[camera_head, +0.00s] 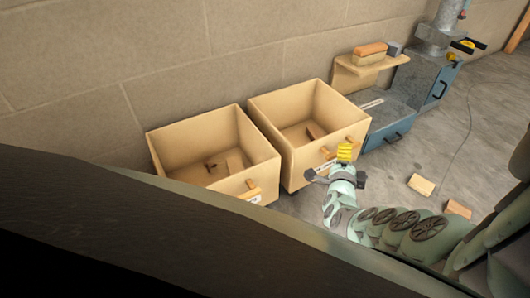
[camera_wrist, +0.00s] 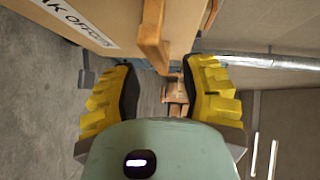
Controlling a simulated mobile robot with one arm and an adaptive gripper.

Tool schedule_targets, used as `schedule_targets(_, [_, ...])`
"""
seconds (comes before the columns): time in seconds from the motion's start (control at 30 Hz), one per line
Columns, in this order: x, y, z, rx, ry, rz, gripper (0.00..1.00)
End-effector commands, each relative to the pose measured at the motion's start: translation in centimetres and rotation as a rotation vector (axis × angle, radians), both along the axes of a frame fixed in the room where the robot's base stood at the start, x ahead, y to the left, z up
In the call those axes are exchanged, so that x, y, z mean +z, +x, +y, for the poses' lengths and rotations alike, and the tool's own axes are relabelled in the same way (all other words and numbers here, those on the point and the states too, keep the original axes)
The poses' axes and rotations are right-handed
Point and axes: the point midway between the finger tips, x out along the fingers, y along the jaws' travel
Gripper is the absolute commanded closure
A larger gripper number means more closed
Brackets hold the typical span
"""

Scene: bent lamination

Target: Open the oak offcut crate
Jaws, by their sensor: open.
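The oak offcut crate (camera_head: 308,158) is the right one of two open-topped tan boxes by the wall, with a wooden handle (camera_head: 328,153) on its front. In the wrist view its front (camera_wrist: 115,18) carries a label reading "AK OFFCUTS", partly cut off, and the handle bar (camera_wrist: 153,35) stands out from it. My gripper (camera_head: 344,152) is in front of this crate, beside the handle. In the wrist view my gripper (camera_wrist: 165,90) is open, its yellow fingers apart, with the handle ahead of and between them. I cannot tell whether they touch it.
A second tan crate (camera_head: 215,150) with scraps inside stands close on the left. A blue-grey metal unit (camera_head: 390,120) with black handles and a wooden shelf (camera_head: 372,67) stand on the right. Loose wood blocks (camera_head: 421,185) lie on the grey floor, and a cable runs across it.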

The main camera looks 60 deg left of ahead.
Motion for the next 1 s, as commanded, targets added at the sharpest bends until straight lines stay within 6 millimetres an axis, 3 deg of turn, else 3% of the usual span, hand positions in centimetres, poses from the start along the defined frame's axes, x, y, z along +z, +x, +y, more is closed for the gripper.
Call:
schedule_targets(0.03, [-0.7,0.6,0.4,-0.004,0.002,-0.002,0.57])
schedule_targets(0.3, [-0.7,2.3,2.0,0.000,0.000,-0.001,0.57])
schedule_targets(0.7, [-0.5,2.5,2.3,0.003,-0.001,0.001,0.57])
schedule_targets(0.73, [-0.5,2.5,2.3,0.003,-0.001,0.001,0.53])
schedule_targets(1.0, [-0.5,2.5,2.3,0.003,-0.001,0.001,0.81])
